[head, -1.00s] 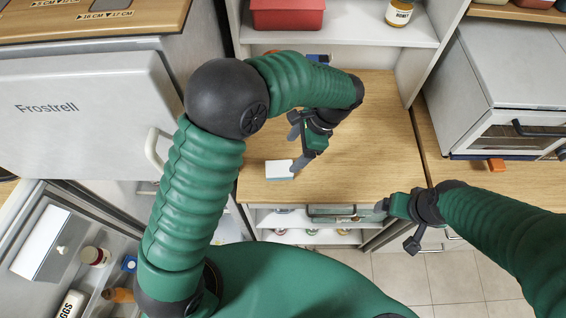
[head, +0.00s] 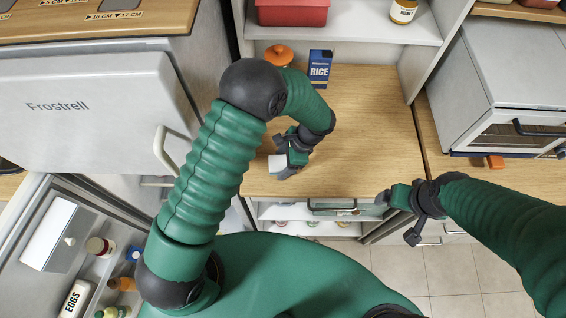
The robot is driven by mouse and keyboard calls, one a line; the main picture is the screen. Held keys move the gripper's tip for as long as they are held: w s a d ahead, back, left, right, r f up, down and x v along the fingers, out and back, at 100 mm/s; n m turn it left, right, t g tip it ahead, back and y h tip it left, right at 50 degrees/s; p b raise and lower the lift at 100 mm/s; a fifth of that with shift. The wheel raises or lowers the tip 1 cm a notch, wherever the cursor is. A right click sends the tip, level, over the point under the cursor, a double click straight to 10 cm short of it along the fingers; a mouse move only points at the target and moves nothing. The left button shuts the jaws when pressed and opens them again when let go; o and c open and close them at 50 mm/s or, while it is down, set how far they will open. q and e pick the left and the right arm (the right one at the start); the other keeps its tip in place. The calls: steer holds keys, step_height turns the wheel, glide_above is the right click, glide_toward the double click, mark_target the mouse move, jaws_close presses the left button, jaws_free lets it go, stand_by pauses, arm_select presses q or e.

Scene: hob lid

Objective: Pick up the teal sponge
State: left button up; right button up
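A small block with a white top (head: 276,161) lies on the wooden counter, near its front edge. Its side looked bluish a second ago, and it is the only thing here that could be the teal sponge. My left gripper (head: 281,157) is down at the block, with its dark fingers apart. One finger covers the block's right front corner and the other is behind it. I cannot tell whether they touch it. My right gripper (head: 398,217) is open and empty, in front of the counter's edge on the right.
The wooden counter (head: 370,130) is clear to the right of my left gripper. A blue rice box (head: 320,70) and an orange-lidded thing (head: 278,55) stand at its back. A fridge (head: 90,110) is on the left, its lower door open. An oven (head: 510,90) stands on the right.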

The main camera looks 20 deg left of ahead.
arm_select(q)
steer(key=shift+a, duration=0.1)
steer(key=c, duration=0.5)
steer(key=shift+s+r, duration=0.1)
steer(key=c, duration=0.6)
